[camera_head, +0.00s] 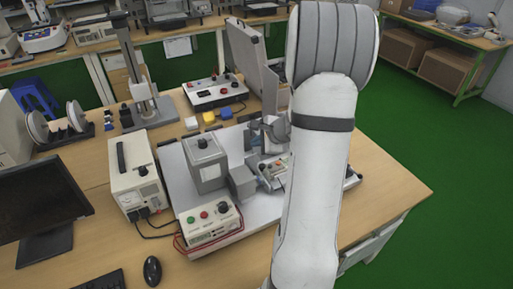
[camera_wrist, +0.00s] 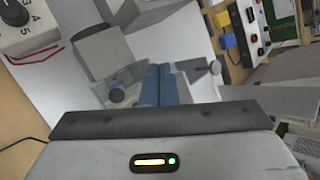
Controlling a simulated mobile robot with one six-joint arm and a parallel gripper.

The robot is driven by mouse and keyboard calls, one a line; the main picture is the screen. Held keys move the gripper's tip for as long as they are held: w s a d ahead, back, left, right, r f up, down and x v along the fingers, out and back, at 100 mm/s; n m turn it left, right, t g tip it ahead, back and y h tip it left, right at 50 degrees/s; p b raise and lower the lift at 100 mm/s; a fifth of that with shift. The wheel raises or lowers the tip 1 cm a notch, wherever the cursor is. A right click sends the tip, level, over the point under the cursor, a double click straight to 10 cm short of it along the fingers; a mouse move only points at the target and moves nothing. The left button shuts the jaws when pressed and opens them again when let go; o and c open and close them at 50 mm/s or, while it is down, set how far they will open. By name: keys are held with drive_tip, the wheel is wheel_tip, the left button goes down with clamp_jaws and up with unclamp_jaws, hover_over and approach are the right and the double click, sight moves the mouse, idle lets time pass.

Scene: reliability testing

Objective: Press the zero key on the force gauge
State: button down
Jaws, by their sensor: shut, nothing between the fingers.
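My gripper (camera_wrist: 160,70) is shut and empty in the wrist view. Its blue-grey fingers lie side by side, pointing into the grey fixture on the light plate. In the head view my white arm covers much of this spot, and the fingertips cannot be made out. In the wrist view the fingers and gripper body hide much of this area; whether the fingertips touch anything cannot be told.
A grey box (camera_head: 206,168) stands left of the device. A control box (camera_head: 210,226) with a knob and red wires sits in front. A power unit (camera_head: 137,178) is further left. An open grey case (camera_head: 250,65) and a button panel (camera_head: 214,92) stand behind.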

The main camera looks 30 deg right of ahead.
drive_tip(key=d+f+m+h, duration=0.1)
drive_tip(key=d+f+m, duration=0.1)
drive_tip(key=d, duration=0.4)
drive_tip(key=shift+d+f+m+t+h+p, duration=0.3)
drive_tip(key=shift+d+m+h+p, duration=0.1)
drive_tip(key=shift+m, duration=0.5)
drive_tip(key=b, duration=0.5)
hover_over(270, 166)
drive_tip(key=f, duration=0.5)
drive_tip(key=s+f, duration=0.1)
drive_tip(key=f, duration=0.1)
drive_tip(key=shift+d+f, duration=0.3)
drive_tip(key=shift+f+b, duration=0.6)
drive_tip(key=shift+b, duration=0.2)
drive_tip(key=shift+f+b, duration=0.4)
drive_tip(key=shift+b, duration=0.3)
